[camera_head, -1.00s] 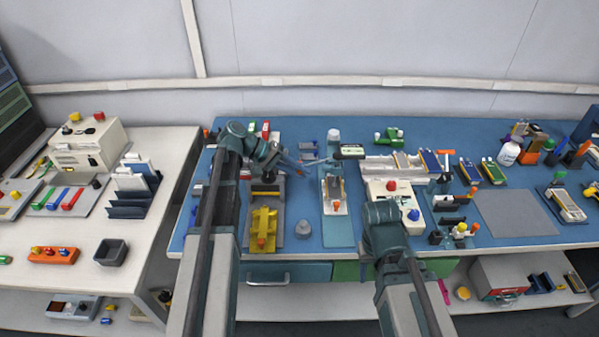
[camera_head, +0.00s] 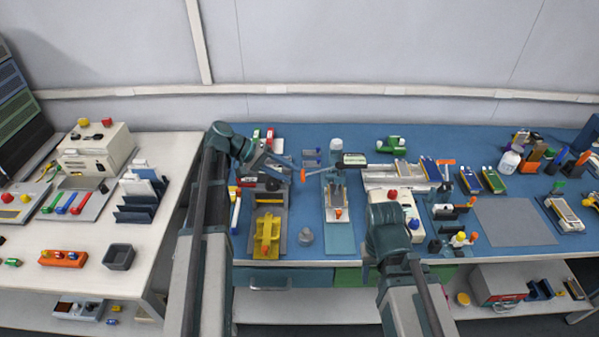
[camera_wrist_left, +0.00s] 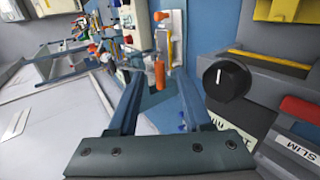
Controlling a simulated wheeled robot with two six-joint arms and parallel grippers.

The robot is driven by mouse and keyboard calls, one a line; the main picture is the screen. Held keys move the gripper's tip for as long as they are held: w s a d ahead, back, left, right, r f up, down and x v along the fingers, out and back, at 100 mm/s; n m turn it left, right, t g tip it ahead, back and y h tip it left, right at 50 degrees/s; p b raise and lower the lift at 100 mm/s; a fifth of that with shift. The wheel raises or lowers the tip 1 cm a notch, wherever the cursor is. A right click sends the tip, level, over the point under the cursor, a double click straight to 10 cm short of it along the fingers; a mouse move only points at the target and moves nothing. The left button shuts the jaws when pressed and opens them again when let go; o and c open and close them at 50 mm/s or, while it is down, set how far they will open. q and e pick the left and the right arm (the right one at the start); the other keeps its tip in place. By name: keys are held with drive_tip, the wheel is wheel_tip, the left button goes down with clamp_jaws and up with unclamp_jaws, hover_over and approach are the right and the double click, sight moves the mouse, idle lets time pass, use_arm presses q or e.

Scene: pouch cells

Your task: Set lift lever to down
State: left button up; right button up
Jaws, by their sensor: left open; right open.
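A lever with an orange grip (camera_head: 303,175) stands on the blue bench, left of the white-and-metal fixture (camera_head: 336,190). I take it for the lift lever, but no label on it is readable. In the left wrist view, the orange grip (camera_wrist_left: 159,75) lies ahead of and between my fingers, with no visible contact. My left gripper (camera_head: 284,163) is open and empty, just left of the grip; its spread fingers fill the lower part of the wrist view (camera_wrist_left: 158,92). My right gripper (camera_head: 367,268) is mostly hidden by its own wrist, low in front of the bench, and is open.
A grey device with a black knob (camera_wrist_left: 227,80) is close to the left fingers. A yellow fixture (camera_head: 267,235) and a small grey weight (camera_head: 306,236) stand nearer me. A white box with red and blue buttons (camera_head: 392,198) is to the right. A grey mat (camera_head: 512,222) is bare.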

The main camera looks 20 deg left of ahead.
use_arm(q)
drive_tip(key=p+v, duration=0.3)
drive_tip(key=v, duration=0.3)
drive_tip(key=shift+a+r, duration=0.2)
drive_tip(key=shift+r, duration=0.15)
drive_tip(key=shift+s+a+r+p, duration=0.25)
drive_tip(key=shift+a+r+p, duration=0.05)
drive_tip(key=shift+a, duration=0.25)
drive_tip(key=shift+d, duration=0.1)
drive_tip(key=s+d+f+m+g+y, duration=0.1)
drive_tip(key=s+d+f+m+y, duration=0.1)
drive_tip(key=s+d, duration=0.4)
drive_tip(key=s+d+f+m+g+y, duration=0.1)
drive_tip(key=s+d+f+y, duration=0.3)
drive_tip(key=d, duration=0.6)
drive_tip(key=s+d+f+m+g+y, duration=0.1)
drive_tip(key=s+d+f+m+y, duration=0.2)
drive_tip(key=s+d+y, duration=0.3)
drive_tip(key=s+d+m, duration=0.1)
drive_tip(key=s, duration=0.1)
drive_tip(key=shift+s+d, duration=0.4)
drive_tip(key=shift+o, duration=0.2)
drive_tip(key=shift+f, duration=0.1)
idle(0.5)
